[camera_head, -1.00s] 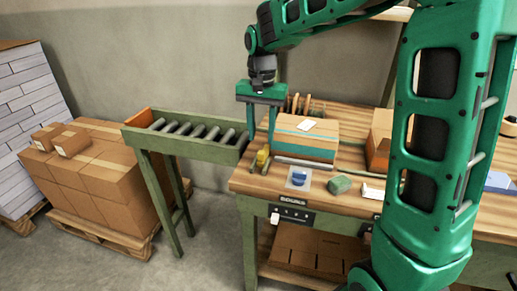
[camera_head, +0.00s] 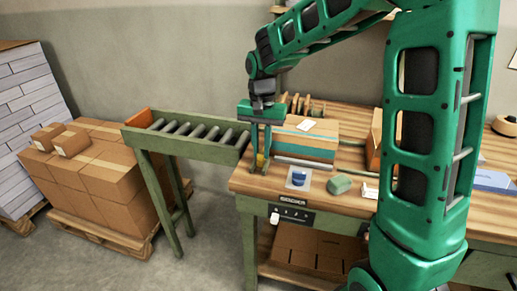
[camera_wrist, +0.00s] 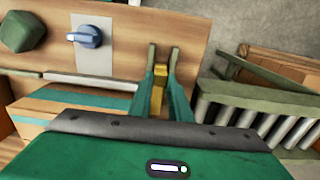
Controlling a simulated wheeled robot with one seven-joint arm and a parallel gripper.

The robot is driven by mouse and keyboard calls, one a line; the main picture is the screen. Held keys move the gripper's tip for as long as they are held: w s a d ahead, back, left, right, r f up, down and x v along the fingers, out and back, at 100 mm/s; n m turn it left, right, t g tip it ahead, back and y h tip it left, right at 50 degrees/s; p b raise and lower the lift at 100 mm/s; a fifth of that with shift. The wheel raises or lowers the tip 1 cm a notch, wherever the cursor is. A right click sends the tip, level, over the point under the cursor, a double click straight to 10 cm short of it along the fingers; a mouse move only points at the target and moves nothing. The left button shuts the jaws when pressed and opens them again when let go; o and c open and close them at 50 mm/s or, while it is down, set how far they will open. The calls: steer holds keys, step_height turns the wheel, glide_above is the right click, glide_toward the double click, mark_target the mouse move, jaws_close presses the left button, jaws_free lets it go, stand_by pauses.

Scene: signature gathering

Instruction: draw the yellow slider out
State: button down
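The yellow slider (camera_head: 261,159) stands at the left end of the wooden workbench, beside a cardboard box with a teal stripe. It also shows in the wrist view (camera_wrist: 157,100), partly hidden by my fingers. My gripper (camera_head: 258,171) points down over it, with one finger on each side of the slider. In the wrist view my fingertips (camera_wrist: 163,50) are apart, with the yellow piece between them. I see no clear grip on it, and contact with the fingers is hard to tell.
The striped box (camera_head: 305,140) is close to the right of my gripper. A blue knob (camera_head: 299,175) on a pale plate and a green block (camera_head: 340,184) lie toward the bench front. A roller conveyor (camera_head: 190,140) stands to the left.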

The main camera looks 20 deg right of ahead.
steer(key=shift+s+a, duration=0.9)
steer(key=shift+s, duration=0.2)
steer(key=shift+s+a, duration=0.9)
steer(key=shift+s, duration=0.15)
steer(key=c, duration=1.6)
jaws_free()
steer(key=shift+c, duration=0.2)
steer(key=shift+d, duration=0.1)
steer(key=shift+r, duration=0.15)
steer(key=shift+r, duration=0.35)
step_height(320, 180, up, 10)
steer(key=shift+f, duration=0.15)
